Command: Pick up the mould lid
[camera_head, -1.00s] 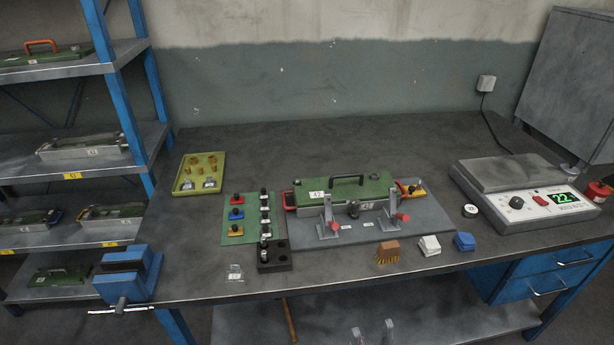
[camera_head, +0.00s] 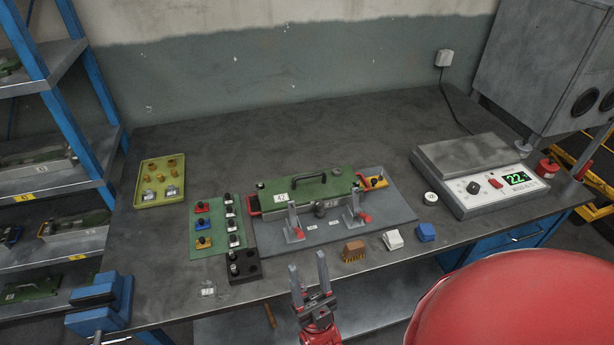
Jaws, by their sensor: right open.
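The mould lid (camera_head: 318,183) is a green plate with a dark arched handle and a white label reading 42. It lies on the grey mould body (camera_head: 335,209), which sits on a grey base plate (camera_head: 397,213) on the bench. Two upright clamps with red tips (camera_head: 295,222) (camera_head: 356,208) stand at the mould's front. My right gripper (camera_head: 308,276) is open and empty, in front of the bench's front edge and below the mould in the picture. It is apart from the lid. My left gripper is not in view.
A green mat with coloured knobs (camera_head: 217,228) and a black block (camera_head: 243,266) are left of the mould. A scale (camera_head: 475,175) stands right.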

